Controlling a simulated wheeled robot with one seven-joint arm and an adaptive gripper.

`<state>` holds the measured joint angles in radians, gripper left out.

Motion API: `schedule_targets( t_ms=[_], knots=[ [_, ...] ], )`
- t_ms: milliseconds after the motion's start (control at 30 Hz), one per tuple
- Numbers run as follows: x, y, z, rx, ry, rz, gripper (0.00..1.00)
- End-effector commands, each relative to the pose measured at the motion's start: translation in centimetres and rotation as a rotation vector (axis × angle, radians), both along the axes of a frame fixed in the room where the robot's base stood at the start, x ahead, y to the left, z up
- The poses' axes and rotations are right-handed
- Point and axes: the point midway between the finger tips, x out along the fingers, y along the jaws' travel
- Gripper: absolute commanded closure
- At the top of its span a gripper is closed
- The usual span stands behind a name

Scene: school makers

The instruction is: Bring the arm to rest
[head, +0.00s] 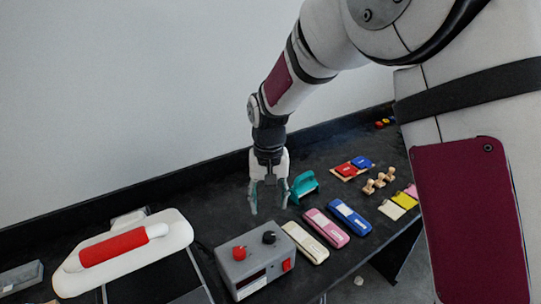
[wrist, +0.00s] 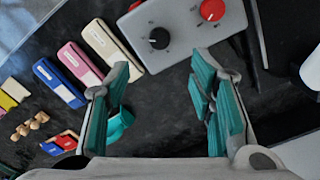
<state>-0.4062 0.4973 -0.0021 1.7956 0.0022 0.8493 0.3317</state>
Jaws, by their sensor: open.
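My gripper (head: 268,195) hangs from my arm over the dark worktop (head: 217,199), pointing down. Its teal-padded fingers are spread apart and nothing is between them, as the wrist view also shows (wrist: 165,110). In the head view a teal tool (head: 304,186) stands just to the right of the fingers. In the wrist view the teal tool (wrist: 121,124) is partly hidden behind the left finger. A grey control box (head: 255,262) with knobs is in front of the gripper; it also shows at the top of the wrist view (wrist: 187,30).
Cream, pink and blue staplers (head: 305,243) lie right of the box. A white device with a red roller (head: 122,250) is at left. Wooden stamps (head: 375,183), red and blue pads (head: 352,166) and sticky notes (head: 400,200) are at right. A wall stands behind the worktop.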

Motion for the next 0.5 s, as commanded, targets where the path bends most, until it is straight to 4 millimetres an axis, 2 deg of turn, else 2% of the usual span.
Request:
schedule_targets(
  t_ms=[67, 167, 333, 500],
  knots=[
    [-0.1, -0.3, 0.6, 0.002, -0.007, -0.002, 0.51],
    [-0.5, -1.5, 2.4, 0.011, -0.027, -0.007, 0.51],
    [-2.7, -5.3, 7.8, 0.032, -0.092, -0.018, 0.51],
    [-6.2, -9.2, 12.5, 0.046, -0.165, -0.029, 0.51]
  ],
)
